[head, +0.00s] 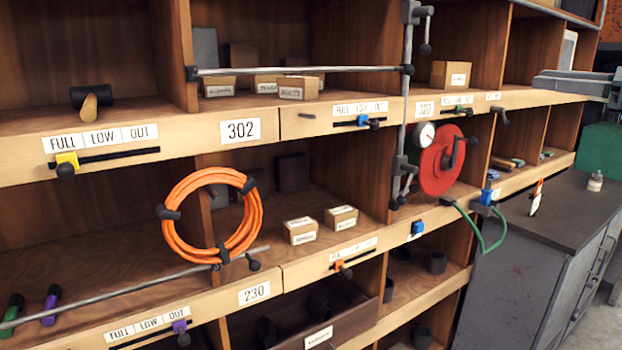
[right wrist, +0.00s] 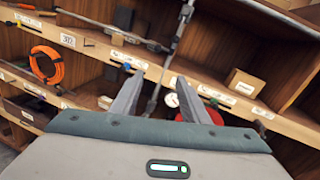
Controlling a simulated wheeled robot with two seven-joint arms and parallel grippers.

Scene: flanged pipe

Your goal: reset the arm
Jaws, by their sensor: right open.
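My right gripper (head: 548,82) reaches in from the right edge of the head view, in front of the right end of the shelving. In the right wrist view its two grey fingers (right wrist: 160,78) are apart with nothing between them. The fingers point toward the shelf fronts and touch nothing that I can see. My left gripper is not in view.
Wooden shelving (head: 190,140) fills the left and middle. A vertical metal rod (head: 407,90) and a red reel (head: 440,160) stand out from its front. An orange hose coil (head: 175,225) hangs there. A dark-topped cabinet (head: 575,215) stands at right, below my right gripper.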

